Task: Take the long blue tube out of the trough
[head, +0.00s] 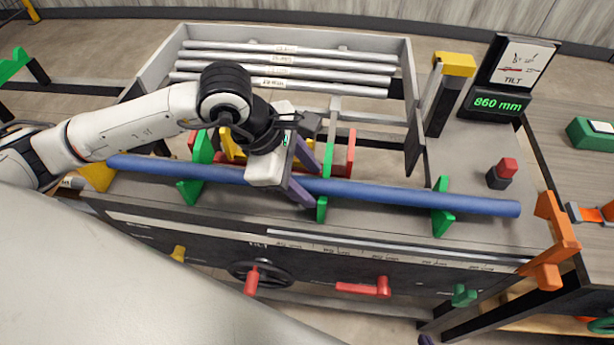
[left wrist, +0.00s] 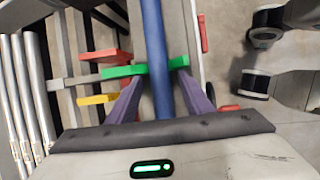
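The long blue tube (head: 400,195) lies in a row of green V-shaped holders (head: 443,207) along the front of the bench, which form the trough. My left gripper (head: 303,178) is over the tube near its middle. Its purple fingers straddle the tube, one on each side. In the left wrist view, the blue tube (left wrist: 156,50) runs between the open fingers (left wrist: 160,85), with a gap visible on both sides. A green holder (left wrist: 122,71) is just beyond the fingertips. Only a small purple tip, which looks like my right gripper (head: 425,340), shows at the bottom edge.
Several silver tubes (head: 290,60) lie in a rack behind. Red stops (head: 350,153) and a yellow block (head: 97,176) stand near the blue tube. An orange bracket (head: 556,240) is close to its right end. A tilt gauge reading 860 mm (head: 499,103) stands at the back right.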

